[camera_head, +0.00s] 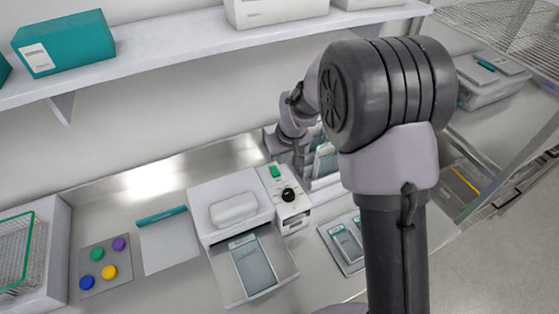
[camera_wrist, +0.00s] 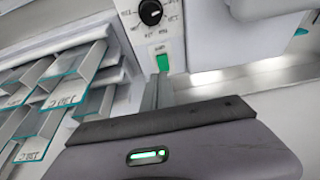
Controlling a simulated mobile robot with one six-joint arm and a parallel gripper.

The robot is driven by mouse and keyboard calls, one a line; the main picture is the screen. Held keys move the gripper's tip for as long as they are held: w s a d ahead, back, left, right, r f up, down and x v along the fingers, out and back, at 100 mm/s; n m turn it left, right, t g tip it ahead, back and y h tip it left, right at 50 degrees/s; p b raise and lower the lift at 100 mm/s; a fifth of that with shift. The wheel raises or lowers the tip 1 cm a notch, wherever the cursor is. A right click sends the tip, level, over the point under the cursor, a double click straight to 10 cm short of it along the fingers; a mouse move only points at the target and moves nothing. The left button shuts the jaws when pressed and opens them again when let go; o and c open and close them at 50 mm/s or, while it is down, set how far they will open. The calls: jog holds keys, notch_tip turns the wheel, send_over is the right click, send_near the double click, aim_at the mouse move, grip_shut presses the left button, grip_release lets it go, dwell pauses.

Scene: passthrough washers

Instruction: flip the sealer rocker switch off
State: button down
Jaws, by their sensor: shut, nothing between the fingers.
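The sealer (camera_head: 235,190) is a white machine on the steel counter, with a pouch on its front tray. Its control box on the right side carries a green rocker switch (camera_head: 275,171) above a black knob (camera_head: 288,195). In the wrist view the green rocker switch (camera_wrist: 162,62) is lit green, and the knob (camera_wrist: 150,12) is above it. My gripper (camera_wrist: 161,80) is shut and empty, its fingertips just below the switch in that view. I cannot tell whether they touch it. In the head view the fingertips are not clear behind my arm.
Upright pouches in a rack (camera_wrist: 60,90) stand close to the gripper on the left of the wrist view. A tray of pouches (camera_head: 345,243) lies right of the sealer. A pad with coloured buttons (camera_head: 104,266) lies left. A shelf (camera_head: 190,52) runs overhead.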

jog(key=s+d+r, duration=0.1)
jog(key=s+r, duration=0.2)
jog(key=r, duration=0.2)
jog(key=shift+d+r, duration=0.1)
dwell(0.3)
